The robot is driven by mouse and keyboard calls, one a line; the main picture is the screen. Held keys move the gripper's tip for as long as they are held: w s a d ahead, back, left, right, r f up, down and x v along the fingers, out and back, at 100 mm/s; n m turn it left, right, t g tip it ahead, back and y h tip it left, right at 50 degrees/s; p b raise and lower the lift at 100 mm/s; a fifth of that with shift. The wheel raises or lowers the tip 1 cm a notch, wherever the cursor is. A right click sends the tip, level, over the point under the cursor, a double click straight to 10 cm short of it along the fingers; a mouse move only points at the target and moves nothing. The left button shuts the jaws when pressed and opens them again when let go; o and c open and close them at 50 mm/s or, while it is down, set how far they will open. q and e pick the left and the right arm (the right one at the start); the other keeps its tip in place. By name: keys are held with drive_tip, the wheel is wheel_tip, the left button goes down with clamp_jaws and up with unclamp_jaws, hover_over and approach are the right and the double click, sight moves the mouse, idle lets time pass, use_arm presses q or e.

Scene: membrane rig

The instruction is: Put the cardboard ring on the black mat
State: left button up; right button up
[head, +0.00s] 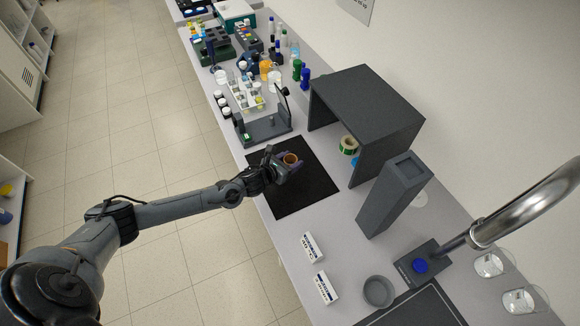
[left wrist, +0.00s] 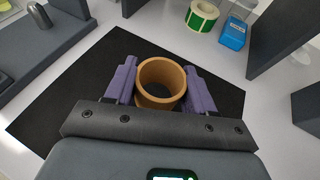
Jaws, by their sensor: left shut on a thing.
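The cardboard ring (left wrist: 162,80) is a short tan-brown tube. It shows between the two purple fingers of my left gripper (left wrist: 161,92) in the left wrist view, and the gripper is shut on it. In the head view the ring (head: 291,159) is in my left gripper (head: 284,167) over the black mat (head: 305,192). The black mat also spreads beneath the gripper in the left wrist view (left wrist: 60,110). I cannot tell whether the ring touches the mat. My right gripper is not in view.
A dark grey open shelf (head: 370,105) stands right of the mat, with a green tape roll (head: 348,145) under it. A grey stand (head: 264,128) is behind the mat. A tall grey block (head: 393,197) stands to the right. White boxes (head: 312,247) lie in front. The rest of the mat is clear.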

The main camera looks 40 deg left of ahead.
use_arm(q)
drive_tip(key=shift+w+a+f, duration=0.1)
drive_tip(key=shift+a+f, duration=0.1)
drive_tip(key=shift+f, duration=1.85)
drive_tip(key=shift+f, duration=0.1)
drive_tip(key=shift+f, duration=0.15)
drive_tip(key=o, duration=1)
